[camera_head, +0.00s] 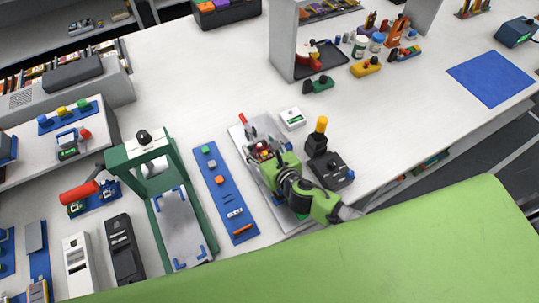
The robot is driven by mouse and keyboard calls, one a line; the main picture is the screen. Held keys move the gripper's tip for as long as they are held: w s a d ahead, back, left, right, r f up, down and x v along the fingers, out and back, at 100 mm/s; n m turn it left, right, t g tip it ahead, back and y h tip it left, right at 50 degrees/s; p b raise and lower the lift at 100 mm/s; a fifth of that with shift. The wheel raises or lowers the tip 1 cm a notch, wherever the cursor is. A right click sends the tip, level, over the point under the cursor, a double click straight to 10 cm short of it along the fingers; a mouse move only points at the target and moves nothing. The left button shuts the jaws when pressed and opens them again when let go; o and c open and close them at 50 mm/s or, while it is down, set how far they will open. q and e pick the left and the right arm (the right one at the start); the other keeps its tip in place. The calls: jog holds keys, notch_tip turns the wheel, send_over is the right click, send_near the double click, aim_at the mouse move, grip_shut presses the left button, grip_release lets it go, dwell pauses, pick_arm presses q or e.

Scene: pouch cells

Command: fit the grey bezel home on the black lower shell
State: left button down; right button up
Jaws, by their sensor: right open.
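My right gripper (264,157), on a green and black arm, reaches in from the lower right over a grey fixture plate (238,135) with a red-handled clamp. It is open. Small dark, red and yellow parts show at its tips, and I cannot tell whether it touches them. The gripper and wrist cover much of the plate. I cannot clearly make out the grey bezel or the black lower shell; they may be hidden there. My left gripper is not in view.
A blue strip (222,190) with small parts lies left of the plate, beside a green press frame (165,170). A small white box (292,118) and a black box with a yellow-topped post (330,168) stand close right. The table behind is mostly clear.

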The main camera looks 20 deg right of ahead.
jog(key=v, duration=0.9)
jog(key=shift+s+r, duration=0.15)
jog(key=shift+s, duration=0.05)
dwell(0.4)
